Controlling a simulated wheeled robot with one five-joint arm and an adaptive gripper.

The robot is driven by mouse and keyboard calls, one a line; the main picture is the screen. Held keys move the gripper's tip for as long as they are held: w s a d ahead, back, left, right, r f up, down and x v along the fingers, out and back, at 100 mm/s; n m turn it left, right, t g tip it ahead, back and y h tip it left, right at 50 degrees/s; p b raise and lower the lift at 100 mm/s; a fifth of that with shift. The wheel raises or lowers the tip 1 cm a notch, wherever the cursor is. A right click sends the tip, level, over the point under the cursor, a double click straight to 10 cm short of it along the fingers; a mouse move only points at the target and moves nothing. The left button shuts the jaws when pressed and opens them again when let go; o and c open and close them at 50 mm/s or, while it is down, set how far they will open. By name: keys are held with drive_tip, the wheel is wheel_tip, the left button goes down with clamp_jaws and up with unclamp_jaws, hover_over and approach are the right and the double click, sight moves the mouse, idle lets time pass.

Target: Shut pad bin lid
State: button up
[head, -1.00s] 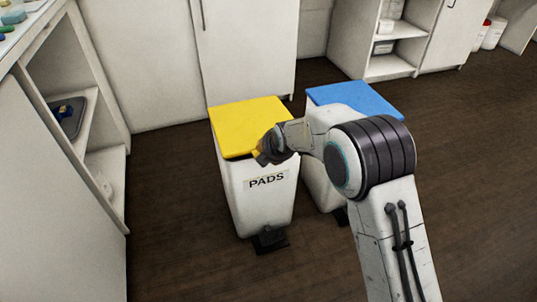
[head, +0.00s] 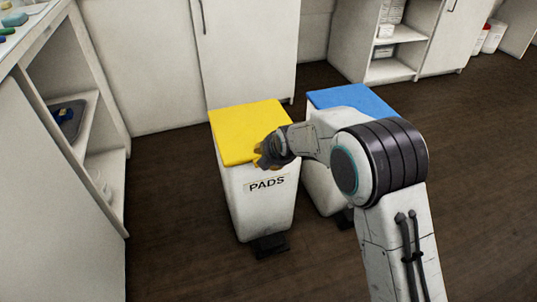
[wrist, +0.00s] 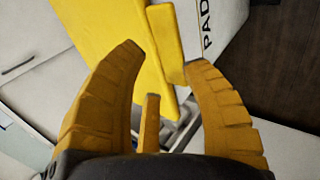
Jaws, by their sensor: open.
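The pad bin (head: 258,210) is white with a PADS label on its front and stands upright on the floor. Its yellow lid (head: 242,125) lies over the top, nearly level, with no clear gap at the front edge. My gripper (head: 262,156) is at the lid's front right edge. In the wrist view my gripper (wrist: 168,62) is open, its orange fingers spread and empty. The yellow lid (wrist: 105,30) and its small front tab show beyond and between the fingertips. Whether the fingers touch the lid is unclear.
A blue-lidded bin (head: 355,98) stands close on the right, partly behind my arm. A white cabinet (head: 190,60) is behind the bins. An open shelf unit (head: 85,110) is at the left. Bare dark floor (head: 165,200) lies left of the pad bin.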

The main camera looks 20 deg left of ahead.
drive_tip(key=v, duration=1)
drive_tip(key=shift+r, duration=0.15)
drive_tip(key=shift+s+d, duration=0.1)
drive_tip(key=shift+s, duration=0.05)
drive_tip(key=s+d+r+m+h+p, duration=0.1)
drive_tip(key=s+d+r+m+p, duration=0.4)
drive_tip(key=d+r+p, duration=0.55)
drive_tip(key=s+d+r+m+h+p, duration=0.2)
drive_tip(key=s+d+r+m+p, duration=0.35)
drive_tip(key=r, duration=0.75)
drive_tip(key=s+d+r+m+g+h+p, duration=0.1)
drive_tip(key=s+d+r+m+g+p, duration=0.2)
drive_tip(key=s+d+r+m+p, duration=1.1)
drive_tip(key=shift+s+r+p, duration=1.35)
drive_tip(key=shift+s+p, duration=0.15)
drive_tip(key=shift+p, duration=2.25)
